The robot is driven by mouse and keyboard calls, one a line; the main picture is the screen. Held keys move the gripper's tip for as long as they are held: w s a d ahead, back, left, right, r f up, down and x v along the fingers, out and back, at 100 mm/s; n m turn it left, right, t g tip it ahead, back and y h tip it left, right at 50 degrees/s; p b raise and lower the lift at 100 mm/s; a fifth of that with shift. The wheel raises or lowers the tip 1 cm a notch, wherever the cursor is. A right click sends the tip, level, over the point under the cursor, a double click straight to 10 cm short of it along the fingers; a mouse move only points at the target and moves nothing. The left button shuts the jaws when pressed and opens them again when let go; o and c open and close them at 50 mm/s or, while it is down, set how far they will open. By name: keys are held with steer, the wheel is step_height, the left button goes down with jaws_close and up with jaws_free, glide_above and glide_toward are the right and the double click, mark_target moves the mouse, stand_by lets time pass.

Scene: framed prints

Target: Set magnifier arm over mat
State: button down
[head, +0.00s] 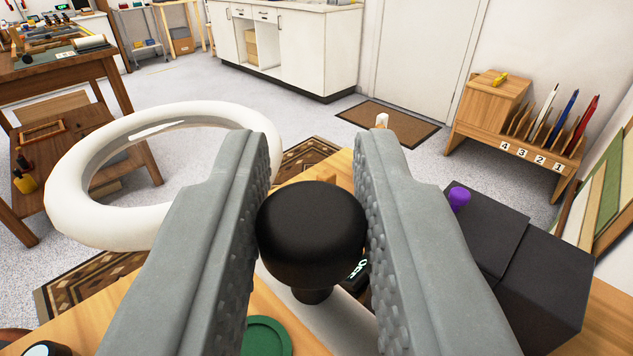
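My gripper (311,150) has its two grey fingers on either side of a round black knob (311,235), and both pads appear to touch it. The knob stands on a short dark neck, and what it is fixed to below is mostly hidden. A thick white ring (75,205), which looks like the magnifier's head, is at the left beyond the left finger. Its right edge passes behind that finger, so its link to the knob is hidden. A work mat under the magnifier cannot be made out.
A wooden bench top (190,315) lies below, with a green disc (266,337) on it. Black boxes (540,285) and a purple knob (459,199) stand at the right. A brown floor mat (390,125) lies before the door. A numbered rack (530,155) is far right.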

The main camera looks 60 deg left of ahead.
steer(key=c, duration=1.3)
jaws_free()
steer(key=shift+s+d, duration=0.1)
steer(key=shift+s, duration=0.05)
steer(key=shift+o, duration=0.2)
steer(key=v, duration=1.2)
